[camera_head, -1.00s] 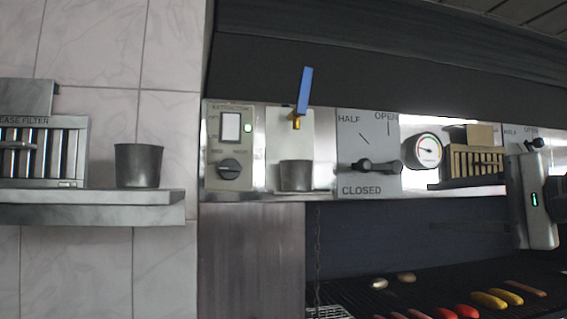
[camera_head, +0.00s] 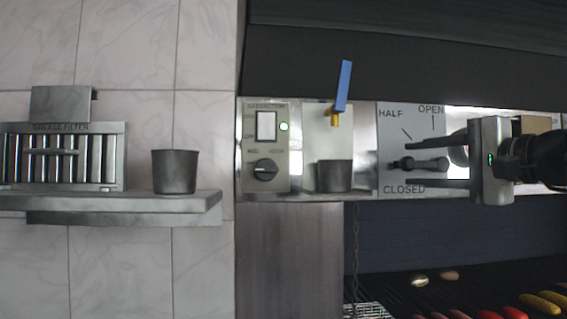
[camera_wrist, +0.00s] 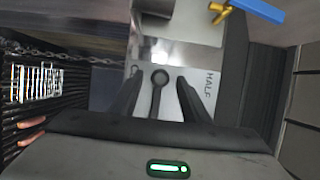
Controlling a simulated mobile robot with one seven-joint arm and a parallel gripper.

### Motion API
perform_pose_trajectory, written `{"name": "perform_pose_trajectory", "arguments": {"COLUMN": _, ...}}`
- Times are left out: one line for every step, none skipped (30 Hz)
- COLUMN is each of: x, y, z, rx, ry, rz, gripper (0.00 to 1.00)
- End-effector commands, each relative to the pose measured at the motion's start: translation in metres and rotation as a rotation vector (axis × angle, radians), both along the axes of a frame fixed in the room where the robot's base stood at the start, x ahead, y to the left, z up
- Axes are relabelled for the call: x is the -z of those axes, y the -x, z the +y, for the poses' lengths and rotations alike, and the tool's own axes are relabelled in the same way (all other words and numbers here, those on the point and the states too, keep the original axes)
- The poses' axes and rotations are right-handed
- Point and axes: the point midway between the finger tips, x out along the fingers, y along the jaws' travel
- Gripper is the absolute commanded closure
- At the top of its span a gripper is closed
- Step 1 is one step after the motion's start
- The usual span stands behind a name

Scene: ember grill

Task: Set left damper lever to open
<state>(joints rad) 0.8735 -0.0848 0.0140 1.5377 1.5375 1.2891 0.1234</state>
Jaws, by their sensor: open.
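The left damper plate (camera_head: 390,130) in the head view carries the labels HALF, OPEN and CLOSED. Its dark lever (camera_head: 432,164) lies horizontal, just above the CLOSED label and below the HALF and OPEN marks. My gripper (camera_head: 410,168) has come in from the right, with one finger above the lever and one below it. The jaws are open, with gaps visible on both sides. In the wrist view the lever (camera_wrist: 157,95) stands between the two spread fingers (camera_wrist: 160,88), apparently touching neither. The HALF label shows beside one finger.
Left of the plate are a metal cup (camera_head: 334,176), a blue-handled valve (camera_head: 343,88) and the extractor switch panel (camera_head: 265,148). A shelf (camera_head: 110,202) at left holds another cup (camera_head: 175,172) and the grease filter (camera_head: 65,155). Food lies on the grill (camera_head: 400,298) below.

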Motion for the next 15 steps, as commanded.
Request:
{"name": "perform_pose_trajectory", "arguments": {"x": -0.001, "y": -0.008, "z": 0.004, "rx": -0.002, "ry": 0.000, "rz": 0.000, "gripper": 0.58}}
{"name": "perform_pose_trajectory", "arguments": {"x": -0.001, "y": -0.012, "z": 0.006, "rx": -0.002, "ry": 0.000, "rz": 0.000, "gripper": 0.58}}
{"name": "perform_pose_trajectory", "arguments": {"x": -0.001, "y": -0.016, "z": 0.007, "rx": -0.001, "ry": 0.000, "rz": 0.000, "gripper": 0.58}}
{"name": "perform_pose_trajectory", "arguments": {"x": -0.001, "y": -0.019, "z": 0.009, "rx": -0.001, "ry": 0.000, "rz": 0.000, "gripper": 0.58}}
{"name": "perform_pose_trajectory", "arguments": {"x": 0.000, "y": -0.022, "z": 0.010, "rx": -0.001, "ry": 0.000, "rz": 0.000, "gripper": 0.58}}
{"name": "perform_pose_trajectory", "arguments": {"x": 0.000, "y": -0.025, "z": 0.011, "rx": 0.000, "ry": 0.000, "rz": 0.000, "gripper": 0.58}}
{"name": "perform_pose_trajectory", "arguments": {"x": 0.000, "y": -0.026, "z": 0.011, "rx": 0.001, "ry": 0.000, "rz": 0.000, "gripper": 0.58}}
{"name": "perform_pose_trajectory", "arguments": {"x": 0.000, "y": -0.027, "z": 0.012, "rx": 0.000, "ry": 0.000, "rz": 0.000, "gripper": 0.58}}
{"name": "perform_pose_trajectory", "arguments": {"x": 0.000, "y": -0.029, "z": 0.013, "rx": 0.000, "ry": 0.000, "rz": 0.000, "gripper": 0.58}}
{"name": "perform_pose_trajectory", "arguments": {"x": 0.000, "y": -0.029, "z": 0.013, "rx": 0.000, "ry": 0.000, "rz": 0.000, "gripper": 0.58}}
{"name": "perform_pose_trajectory", "arguments": {"x": 0.000, "y": -0.030, "z": 0.014, "rx": 0.000, "ry": 0.001, "rz": 0.000, "gripper": 0.58}}
{"name": "perform_pose_trajectory", "arguments": {"x": 0.000, "y": -0.030, "z": 0.014, "rx": 0.000, "ry": 0.001, "rz": 0.000, "gripper": 0.58}}
{"name": "perform_pose_trajectory", "arguments": {"x": 0.000, "y": -0.030, "z": 0.014, "rx": 0.000, "ry": 0.001, "rz": 0.000, "gripper": 0.58}}
{"name": "perform_pose_trajectory", "arguments": {"x": 0.000, "y": -0.030, "z": 0.014, "rx": 0.000, "ry": 0.001, "rz": 0.000, "gripper": 0.58}}
{"name": "perform_pose_trajectory", "arguments": {"x": 0.000, "y": -0.030, "z": 0.014, "rx": 0.000, "ry": 0.001, "rz": 0.000, "gripper": 0.58}}
